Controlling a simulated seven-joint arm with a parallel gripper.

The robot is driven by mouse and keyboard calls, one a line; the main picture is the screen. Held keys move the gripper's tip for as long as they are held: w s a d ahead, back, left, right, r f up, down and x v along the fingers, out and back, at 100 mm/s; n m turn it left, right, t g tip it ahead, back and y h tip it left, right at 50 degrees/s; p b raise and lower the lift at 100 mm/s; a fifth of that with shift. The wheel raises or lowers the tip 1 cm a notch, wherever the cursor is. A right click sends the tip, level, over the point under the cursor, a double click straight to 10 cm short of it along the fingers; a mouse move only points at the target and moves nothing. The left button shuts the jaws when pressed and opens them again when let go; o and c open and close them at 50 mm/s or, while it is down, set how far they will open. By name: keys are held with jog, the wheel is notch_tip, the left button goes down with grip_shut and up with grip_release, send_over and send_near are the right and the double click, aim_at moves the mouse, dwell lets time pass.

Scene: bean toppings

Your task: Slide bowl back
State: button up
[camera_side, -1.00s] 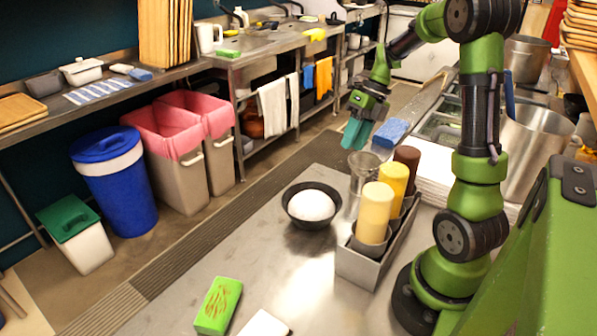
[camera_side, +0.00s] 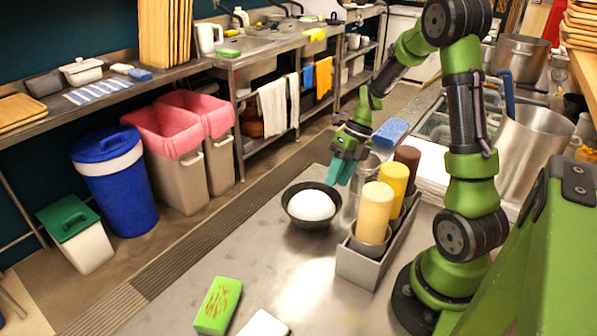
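A black bowl (camera_side: 312,222) stands on the steel counter, filled with a white rounded mound (camera_side: 311,205) that looks like rice. My gripper (camera_side: 340,173) has teal fingers pointing down. It is just above and behind the bowl's upper right rim, beside the clear container. The fingers overlap one another in this view, so their opening is hidden. I cannot tell whether they touch the bowl's rim.
A metal holder (camera_side: 360,268) with yellow and brown bottles (camera_side: 374,212) stands right of the bowl. A clear container (camera_side: 362,178) is close to my gripper. A green packet (camera_side: 217,305) lies at the front. The counter left of the bowl is clear.

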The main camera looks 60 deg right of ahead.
aim_at(329, 197)
jog(key=x, duration=0.7)
jog(key=shift+r, duration=0.1)
jog(key=shift+c, duration=0.2)
grip_shut()
